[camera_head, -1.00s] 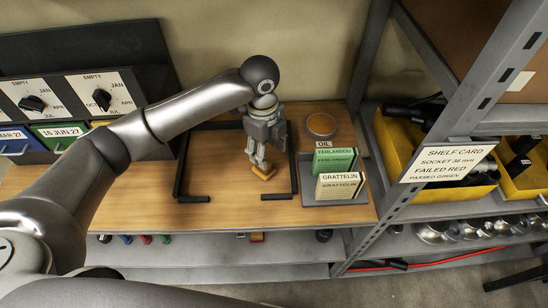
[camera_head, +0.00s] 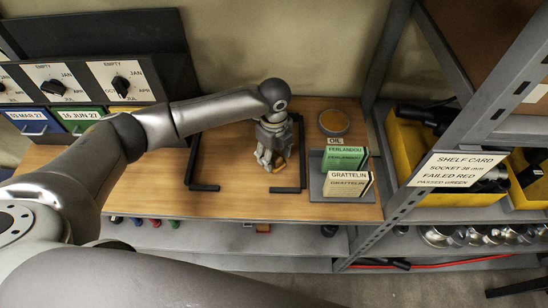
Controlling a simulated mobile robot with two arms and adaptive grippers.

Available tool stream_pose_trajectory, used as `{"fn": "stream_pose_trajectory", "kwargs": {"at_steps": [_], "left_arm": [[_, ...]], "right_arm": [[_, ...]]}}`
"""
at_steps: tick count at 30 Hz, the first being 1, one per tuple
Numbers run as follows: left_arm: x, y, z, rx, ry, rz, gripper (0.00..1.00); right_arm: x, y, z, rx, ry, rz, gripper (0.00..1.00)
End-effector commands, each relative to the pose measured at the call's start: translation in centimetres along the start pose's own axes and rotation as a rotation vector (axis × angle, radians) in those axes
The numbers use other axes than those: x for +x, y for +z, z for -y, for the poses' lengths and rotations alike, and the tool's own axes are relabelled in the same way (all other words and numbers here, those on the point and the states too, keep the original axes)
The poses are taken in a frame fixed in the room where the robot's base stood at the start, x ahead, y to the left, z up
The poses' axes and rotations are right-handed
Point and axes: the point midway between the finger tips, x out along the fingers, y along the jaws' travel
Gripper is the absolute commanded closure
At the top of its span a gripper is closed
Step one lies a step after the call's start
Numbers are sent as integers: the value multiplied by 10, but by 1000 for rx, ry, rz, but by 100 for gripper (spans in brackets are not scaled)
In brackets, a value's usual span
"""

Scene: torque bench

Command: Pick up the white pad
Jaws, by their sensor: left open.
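A white pad marked GRATTELIN (camera_head: 349,183) stands in a grey holder (camera_head: 316,188) at the right end of the wooden bench. A green pad marked FERLANDOU (camera_head: 343,158) stands just behind it. My left gripper (camera_head: 269,160) is open and points down over the bench, inside the dark frame and to the left of the pads, apart from them. A small orange block (camera_head: 281,162) shows beside its fingers; whether they touch it I cannot tell. My right gripper is not in view.
The dark open frame (camera_head: 203,187) surrounds the gripper's spot. A round orange-topped tin (camera_head: 334,122) stands behind the pads, near an OIL label. A steel shelf with yellow bins (camera_head: 410,160) and a shelf card (camera_head: 460,170) rises at right. Dial boxes (camera_head: 55,80) stand at left.

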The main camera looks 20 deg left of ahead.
Motion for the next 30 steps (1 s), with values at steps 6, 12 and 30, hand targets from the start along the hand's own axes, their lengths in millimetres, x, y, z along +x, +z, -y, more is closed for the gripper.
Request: {"fn": "stream_pose_trajectory", "kwargs": {"at_steps": [6,12,30], "left_arm": [[9,0,0,1,0,0,48],[9,0,0,1,0,0,58],[7,0,0,0,0,1,100]], "right_arm": [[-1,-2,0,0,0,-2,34],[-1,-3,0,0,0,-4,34],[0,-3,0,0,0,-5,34]]}}
